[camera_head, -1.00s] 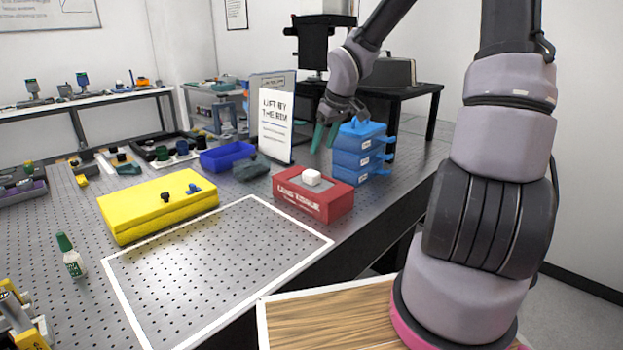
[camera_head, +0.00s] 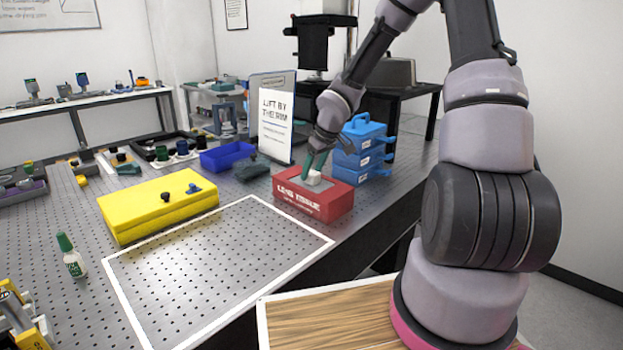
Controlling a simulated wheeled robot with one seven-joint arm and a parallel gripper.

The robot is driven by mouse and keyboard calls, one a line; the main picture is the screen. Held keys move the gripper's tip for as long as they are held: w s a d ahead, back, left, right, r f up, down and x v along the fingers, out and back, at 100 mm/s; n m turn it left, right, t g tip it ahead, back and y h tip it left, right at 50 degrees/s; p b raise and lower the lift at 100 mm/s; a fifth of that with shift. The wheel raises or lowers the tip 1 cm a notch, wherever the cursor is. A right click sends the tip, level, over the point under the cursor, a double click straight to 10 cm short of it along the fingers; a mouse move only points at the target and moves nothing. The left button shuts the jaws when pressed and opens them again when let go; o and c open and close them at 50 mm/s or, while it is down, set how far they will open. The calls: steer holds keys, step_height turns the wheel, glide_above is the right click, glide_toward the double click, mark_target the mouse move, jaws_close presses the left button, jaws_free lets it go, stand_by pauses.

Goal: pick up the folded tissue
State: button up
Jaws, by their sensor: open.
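The folded tissue (camera_head: 315,179) is a small white block on top of the red lens tissue box (camera_head: 312,203), which sits on the perforated metal table. My gripper (camera_head: 314,168) points down at the tissue, with its green fingertips right at it. The fingers are open. One finger shows at the left of the tissue and the other partly overlaps it; whether they touch it I cannot tell.
Blue stacked cases (camera_head: 361,150) stand close behind and right of the red box. An upright sign (camera_head: 275,122) stands behind it. A yellow case (camera_head: 158,207) lies to the left. The white-outlined area (camera_head: 215,265) in front is clear.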

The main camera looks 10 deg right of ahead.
mark_target(312, 172)
steer(key=shift+w+a+f, duration=0.15)
steer(key=shift+w+f, duration=0.05)
steer(key=shift+f, duration=0.45)
jaws_close()
steer(key=shift+r, duration=0.1)
step_height(312, 172, up, 10)
steer(key=shift+f, duration=0.1)
